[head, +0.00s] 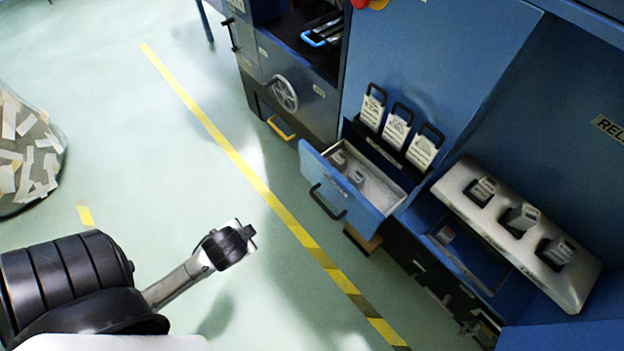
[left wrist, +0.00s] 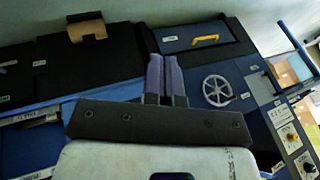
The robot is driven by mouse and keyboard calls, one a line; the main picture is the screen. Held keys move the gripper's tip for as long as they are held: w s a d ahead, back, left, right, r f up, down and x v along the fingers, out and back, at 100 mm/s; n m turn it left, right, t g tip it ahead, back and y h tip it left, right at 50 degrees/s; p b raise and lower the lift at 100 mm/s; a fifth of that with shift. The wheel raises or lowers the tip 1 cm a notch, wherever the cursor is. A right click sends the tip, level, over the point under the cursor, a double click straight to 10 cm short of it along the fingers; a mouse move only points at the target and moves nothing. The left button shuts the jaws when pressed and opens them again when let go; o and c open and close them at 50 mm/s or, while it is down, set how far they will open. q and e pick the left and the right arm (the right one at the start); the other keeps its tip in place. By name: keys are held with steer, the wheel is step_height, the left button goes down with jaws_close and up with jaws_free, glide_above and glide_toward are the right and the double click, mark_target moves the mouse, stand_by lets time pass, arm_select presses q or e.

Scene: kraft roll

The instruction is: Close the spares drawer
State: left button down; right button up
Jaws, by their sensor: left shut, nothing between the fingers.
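The spares drawer (head: 340,197) is a blue-fronted drawer with a black bar handle (head: 327,202). It stands pulled out of the blue machine in the head view, with several small grey parts lying inside. My left gripper (head: 248,233) is over the floor, to the left of the drawer front and clearly apart from it. Its two fingers (left wrist: 165,78) are together and empty in the left wrist view. I cannot make out the drawer for sure in the left wrist view. My right gripper is not in view.
A handwheel (head: 285,94) and a yellow handle (head: 281,128) are on the dark cabinet beyond the drawer. A pale tray (head: 480,222) with several parts is at the right. A bin of scraps (head: 28,150) stands at far left. The floor around the yellow line is clear.

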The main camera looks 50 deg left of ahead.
arm_select(q)
steer(key=w+a+f+m+t+y+b, duration=0.2)
steer(key=w+a+t+y, duration=0.15)
steer(key=a, duration=0.35)
steer(key=m+t+h, duration=0.8)
steer(key=m+t, duration=0.3)
steer(key=m, duration=0.4)
glide_toward(319, 163)
steer(key=w+b, duration=0.1)
steer(key=w, duration=0.5)
steer(key=shift+w+b, duration=0.3)
steer(key=shift+b, duration=0.1)
steer(key=shift+w, duration=0.5)
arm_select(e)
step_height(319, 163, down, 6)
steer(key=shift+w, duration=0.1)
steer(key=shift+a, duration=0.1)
